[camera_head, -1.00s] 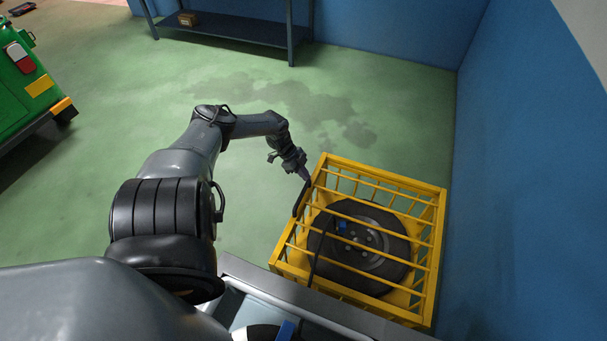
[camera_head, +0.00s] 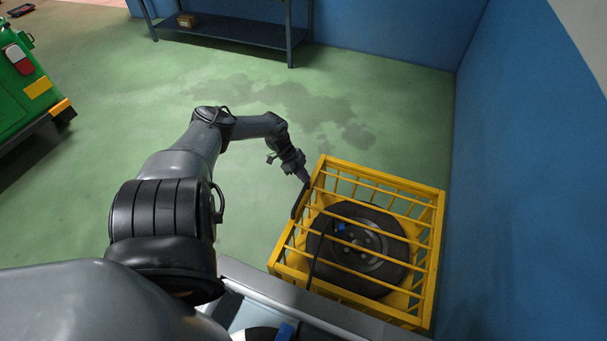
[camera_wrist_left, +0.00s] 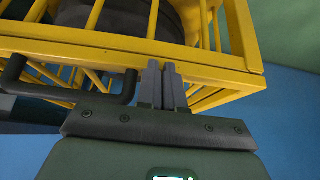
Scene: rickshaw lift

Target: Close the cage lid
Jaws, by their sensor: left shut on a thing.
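The yellow barred cage (camera_head: 431,258) stands on the floor at the right, with a dark wheel (camera_head: 385,268) inside. Its barred lid (camera_head: 385,187) lies across the top, over the wheel, and looks flat. A black handle (camera_head: 297,206) runs along the cage's left side; it also shows in the left wrist view (camera_wrist_left: 75,97). My left gripper (camera_head: 305,177) is at the upper left edge of the cage. In the left wrist view its fingers (camera_wrist_left: 163,72) are together against the yellow lid rail (camera_wrist_left: 205,68), beside the handle's end. The exact grip is hard to see. My right gripper is out of view.
A blue wall (camera_head: 520,190) rises close to the cage's right side. A grey metal edge (camera_head: 290,293) lies close in front of the cage. Green floor (camera_head: 250,85) is open behind and left. A shelf (camera_head: 225,30) stands at the back, a green vehicle (camera_head: 22,85) far left.

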